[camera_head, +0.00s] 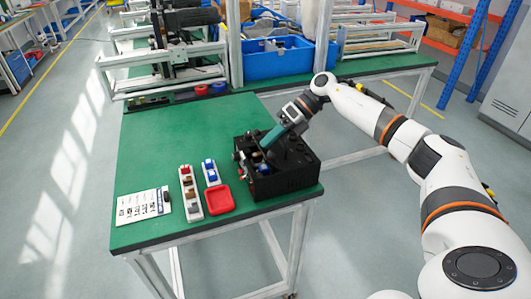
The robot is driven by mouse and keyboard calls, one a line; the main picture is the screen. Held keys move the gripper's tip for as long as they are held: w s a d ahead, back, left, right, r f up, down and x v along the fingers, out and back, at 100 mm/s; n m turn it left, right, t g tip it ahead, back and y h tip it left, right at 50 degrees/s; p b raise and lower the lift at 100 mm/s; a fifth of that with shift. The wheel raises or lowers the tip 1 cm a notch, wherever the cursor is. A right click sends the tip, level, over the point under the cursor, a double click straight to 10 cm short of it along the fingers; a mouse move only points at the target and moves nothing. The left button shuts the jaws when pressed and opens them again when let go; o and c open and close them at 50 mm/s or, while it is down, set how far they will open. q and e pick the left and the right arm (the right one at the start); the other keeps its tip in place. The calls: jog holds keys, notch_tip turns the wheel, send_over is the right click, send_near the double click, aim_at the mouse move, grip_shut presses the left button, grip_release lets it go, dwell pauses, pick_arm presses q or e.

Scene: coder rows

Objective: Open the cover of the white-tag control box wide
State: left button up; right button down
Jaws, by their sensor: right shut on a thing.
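The black control box (285,182) stands on the green table near its right front corner. Small knobs and fittings show on its left side and top. My right gripper (266,143) comes down from the upper right, with its fingertips at the top of the box. It is shut on what seems to be the edge of the box's dark cover. The gripper and the dark colouring hide how far the cover is open. I cannot make out a white tag. My left gripper is not in view.
A red tray (219,200), a white strip with coloured parts (190,190), a smaller strip with blue parts (211,173) and a printed sheet (143,205) lie left of the box. A blue bin (277,62) stands behind. The table's middle left is clear.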

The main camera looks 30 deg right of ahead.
jog(key=shift+s+d+f+t+y+b, duration=0.15)
jog(key=shift+d+y+b, duration=0.2)
jog(key=shift+y+b, duration=0.35)
jog(key=shift+w+d+r+t+y+b, duration=0.15)
jog(key=shift+d+y+b, duration=0.3)
jog(key=shift+b, duration=0.35)
jog(key=shift+s+d+y+b, duration=0.1)
jog(key=shift+s+y+b, duration=0.05)
jog(key=shift+y+b, duration=0.2)
jog(key=shift+r, duration=0.1)
jog(key=c, duration=1.4)
grip_release()
